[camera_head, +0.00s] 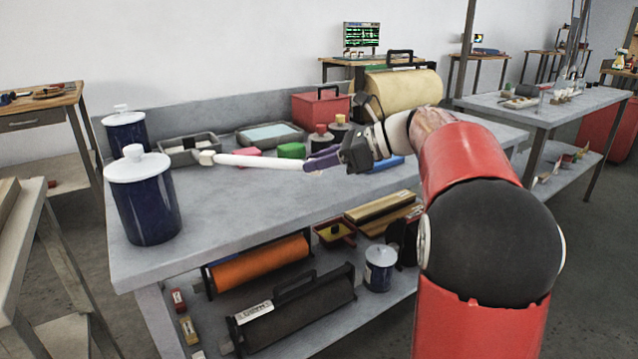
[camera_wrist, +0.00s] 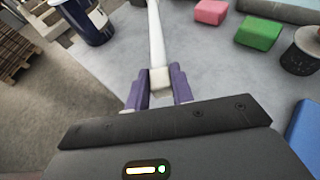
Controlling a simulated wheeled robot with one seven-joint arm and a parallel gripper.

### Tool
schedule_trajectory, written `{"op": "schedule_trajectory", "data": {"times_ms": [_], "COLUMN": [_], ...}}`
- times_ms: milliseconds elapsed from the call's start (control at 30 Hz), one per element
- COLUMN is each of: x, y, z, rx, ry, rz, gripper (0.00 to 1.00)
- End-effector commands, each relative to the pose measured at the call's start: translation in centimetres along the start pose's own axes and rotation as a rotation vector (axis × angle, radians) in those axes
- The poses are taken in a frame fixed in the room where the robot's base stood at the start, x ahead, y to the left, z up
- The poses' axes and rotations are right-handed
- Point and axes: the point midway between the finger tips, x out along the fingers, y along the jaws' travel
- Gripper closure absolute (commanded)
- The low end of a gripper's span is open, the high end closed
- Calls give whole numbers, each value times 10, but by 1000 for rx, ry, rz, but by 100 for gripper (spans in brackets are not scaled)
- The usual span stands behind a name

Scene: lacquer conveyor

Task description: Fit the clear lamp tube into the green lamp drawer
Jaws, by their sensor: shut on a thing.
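My gripper (camera_head: 322,160) is shut on one end of a long whitish lamp tube (camera_head: 262,161) and holds it out to the left, roughly level, in front of the items on the grey bench. The tube has a pale cap at its far end. In the wrist view my gripper's purple fingers (camera_wrist: 159,88) stand on both sides of the near end cap, and the tube (camera_wrist: 156,35) runs away from me to the top edge. I cannot make out a green lamp drawer in either view.
The bench (camera_head: 235,215) is clear at the front. Two blue canisters with white lids stand at left, the nearer one (camera_head: 148,205) beyond the tube's far end. A green block (camera_head: 291,150), a pink block, grey trays (camera_head: 188,158) and a red box (camera_head: 320,108) lie behind.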

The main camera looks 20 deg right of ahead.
Motion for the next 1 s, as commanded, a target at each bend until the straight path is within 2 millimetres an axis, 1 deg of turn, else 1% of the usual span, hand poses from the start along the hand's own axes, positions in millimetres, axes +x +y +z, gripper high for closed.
{"op": "schedule_trajectory", "data": {"times_ms": [33,167,300,400,833,867,1000], "x": [2,6,14,18,20,20,20], "y": [0,0,0,0,0,0,0], "z": [-5,-13,-32,-43,-49,-48,-48], "rx": [1,0,4,2,0,0,-1], "ry": [-1,-1,0,0,0,0,0], "rz": [1,1,1,1,0,0,0], "gripper": [100,100,100,100,100,73,55]}}
